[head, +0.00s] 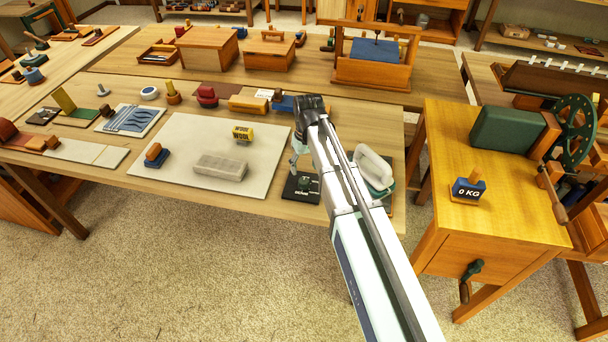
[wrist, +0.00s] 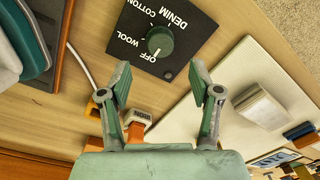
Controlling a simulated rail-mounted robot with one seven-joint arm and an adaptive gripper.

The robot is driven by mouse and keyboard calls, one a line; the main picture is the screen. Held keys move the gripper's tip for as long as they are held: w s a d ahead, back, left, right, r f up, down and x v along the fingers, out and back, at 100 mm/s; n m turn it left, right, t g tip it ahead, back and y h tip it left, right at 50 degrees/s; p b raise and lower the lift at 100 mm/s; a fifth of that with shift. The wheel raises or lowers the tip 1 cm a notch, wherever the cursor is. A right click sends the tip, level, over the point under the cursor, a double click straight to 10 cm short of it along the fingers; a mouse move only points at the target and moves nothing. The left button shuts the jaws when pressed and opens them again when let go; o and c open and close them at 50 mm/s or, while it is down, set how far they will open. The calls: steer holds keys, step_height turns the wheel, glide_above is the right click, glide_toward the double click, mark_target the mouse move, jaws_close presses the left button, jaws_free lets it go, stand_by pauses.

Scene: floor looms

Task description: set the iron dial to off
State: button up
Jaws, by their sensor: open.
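The iron dial (wrist: 159,40) is a dark green round knob on a black plate (wrist: 182,25) marked OFF, WOOL, COTTON and DENIM. A pale mark shows on the knob's side nearest OFF and WOOL; I cannot tell exactly which it points to. In the head view the dial (head: 304,183) is small, on its plate at the table's front edge. My gripper (wrist: 158,76) is open and empty, its fingertips apart, with the knob beyond the gap between them. In the head view my gripper (head: 295,160) is above the plate. The white and green iron (head: 374,168) stands right of it, partly behind my arm.
A side table (head: 440,150) stands to the right.

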mark_target(305, 179)
steer(key=shift+d+r, duration=0.1)
steer(key=shift+r, duration=2.65)
steer(key=shift+w, duration=0.1)
